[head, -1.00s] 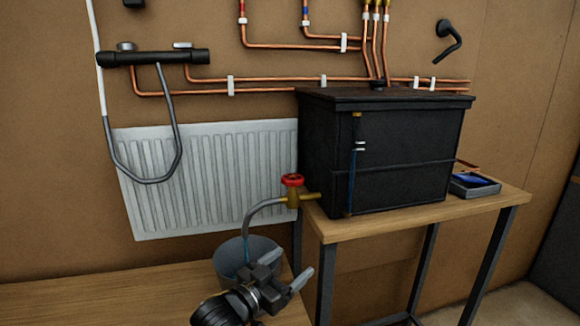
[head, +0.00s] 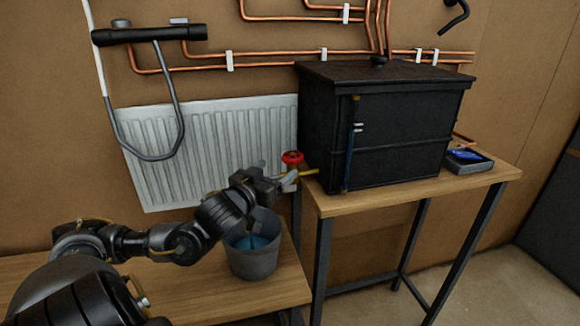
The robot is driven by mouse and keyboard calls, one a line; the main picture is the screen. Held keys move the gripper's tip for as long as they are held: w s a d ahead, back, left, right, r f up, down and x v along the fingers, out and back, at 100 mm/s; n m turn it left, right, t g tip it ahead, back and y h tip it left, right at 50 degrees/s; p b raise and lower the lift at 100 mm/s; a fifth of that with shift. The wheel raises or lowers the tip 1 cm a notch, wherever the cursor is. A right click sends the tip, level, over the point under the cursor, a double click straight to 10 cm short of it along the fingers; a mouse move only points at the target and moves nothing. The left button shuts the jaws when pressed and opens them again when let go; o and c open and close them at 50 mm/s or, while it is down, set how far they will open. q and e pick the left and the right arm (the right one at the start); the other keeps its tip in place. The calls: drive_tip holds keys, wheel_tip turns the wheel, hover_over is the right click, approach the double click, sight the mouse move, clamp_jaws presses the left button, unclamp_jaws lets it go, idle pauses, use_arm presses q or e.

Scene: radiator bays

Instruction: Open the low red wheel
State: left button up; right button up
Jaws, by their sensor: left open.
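The low red wheel (head: 292,157) sits on top of a brass valve at the lower left of the black tank (head: 385,130). My left gripper (head: 275,175) is open, just below and to the left of the wheel. Its fingers cover most of the valve body and the bent pipe. I cannot tell whether a finger touches the wheel or the valve. A grey bucket (head: 255,262) with blue water in it stands below my gripper. My right gripper is out of view.
The tank stands on a wooden table (head: 420,192) with dark metal legs. A small tray (head: 468,162) with a blue thing lies at its right. A lower wooden bench (head: 190,290) carries the bucket. A white radiator (head: 200,150) hangs behind my arm.

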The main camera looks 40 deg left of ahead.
sight(287, 160)
use_arm(q)
drive_tip(key=w+p, duration=0.1)
drive_tip(key=w, duration=0.1)
drive_tip(key=w+p, duration=0.1)
drive_tip(key=w, duration=0.1)
drive_tip(key=w+a+p, duration=0.1)
drive_tip(key=w, duration=0.1)
drive_tip(key=shift+w+r, duration=0.1)
drive_tip(key=shift+r, duration=0.05)
drive_tip(key=shift+w+a, duration=0.15)
drive_tip(key=shift+w, duration=0.55)
drive_tip(key=shift+f, duration=0.2)
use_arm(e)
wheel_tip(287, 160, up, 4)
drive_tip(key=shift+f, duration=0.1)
use_arm(q)
drive_tip(key=shift+c, duration=0.3)
drive_tip(key=c, duration=0.9)
drive_tip(key=shift+f+n+y+b, duration=0.15)
drive_tip(key=shift+n+y+b, duration=0.5)
drive_tip(key=shift+b, duration=0.45)
drive_tip(key=shift+c, duration=0.2)
drive_tip(key=shift+g+y+b, duration=0.3)
drive_tip(key=shift+y+b, duration=0.2)
drive_tip(key=shift+y, duration=0.05)
drive_tip(key=shift+r+n, duration=0.2)
drive_tip(key=shift+n, duration=0.05)
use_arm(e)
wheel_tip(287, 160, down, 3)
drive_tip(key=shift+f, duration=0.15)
